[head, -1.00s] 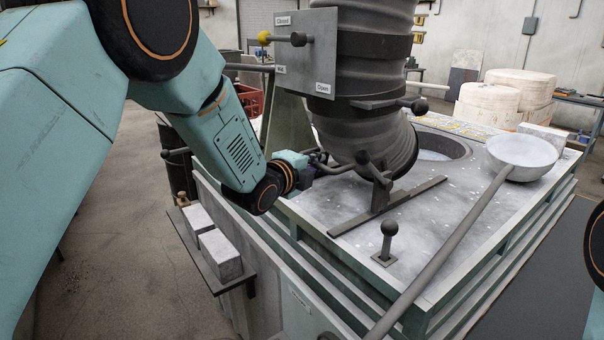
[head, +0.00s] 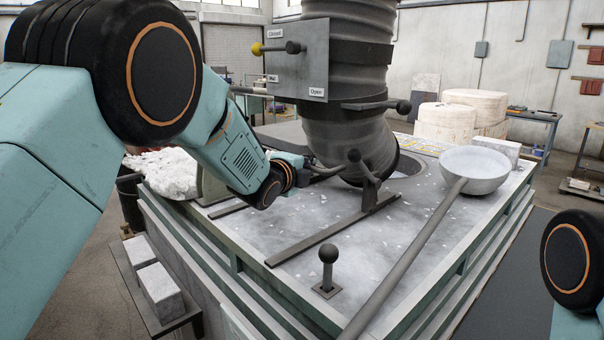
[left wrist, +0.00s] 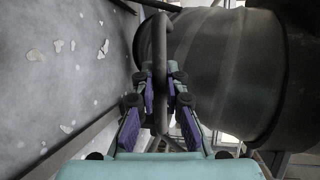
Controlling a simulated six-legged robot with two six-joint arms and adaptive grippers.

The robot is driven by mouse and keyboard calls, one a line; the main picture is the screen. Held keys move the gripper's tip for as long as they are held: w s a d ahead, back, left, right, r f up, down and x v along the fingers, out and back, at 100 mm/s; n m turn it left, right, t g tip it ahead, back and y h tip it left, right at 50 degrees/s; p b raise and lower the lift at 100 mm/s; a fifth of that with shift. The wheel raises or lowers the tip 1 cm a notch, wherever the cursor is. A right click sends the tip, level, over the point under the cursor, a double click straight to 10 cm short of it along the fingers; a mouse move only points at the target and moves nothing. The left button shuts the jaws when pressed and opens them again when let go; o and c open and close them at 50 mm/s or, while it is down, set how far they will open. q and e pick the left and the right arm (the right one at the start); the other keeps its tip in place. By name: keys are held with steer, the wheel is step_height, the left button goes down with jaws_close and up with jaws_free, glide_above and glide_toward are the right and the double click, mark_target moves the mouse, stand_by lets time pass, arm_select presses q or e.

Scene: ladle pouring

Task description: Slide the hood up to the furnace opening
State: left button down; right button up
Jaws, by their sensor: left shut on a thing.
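The hood (head: 352,140) is a dark ribbed duct that bends down at its lower end to the furnace top. A bar handle (head: 328,171) juts from its lower left side. My left gripper (head: 305,168) is at this handle. In the left wrist view the fingers (left wrist: 160,95) are shut on the handle bar (left wrist: 160,60), with the hood's ribbed side to the right. The round furnace opening (head: 432,160) lies at the hood's right, partly hidden behind it. Dark rails (head: 310,245) run along the furnace top below the hood. My right gripper is out of view.
A ladle (head: 475,172) rests on the furnace's right side, its long handle running to the front. A knobbed lever (head: 328,262) stands on the front of the top. A panel (head: 290,60) with a yellow-knobbed lever hangs beside the duct. Pale blocks (head: 158,287) sit on a left shelf.

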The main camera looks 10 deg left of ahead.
arm_select(q)
steer(key=shift+w+d+r, duration=0.3)
steer(key=shift+w+r, duration=0.05)
steer(key=shift+w, duration=0.05)
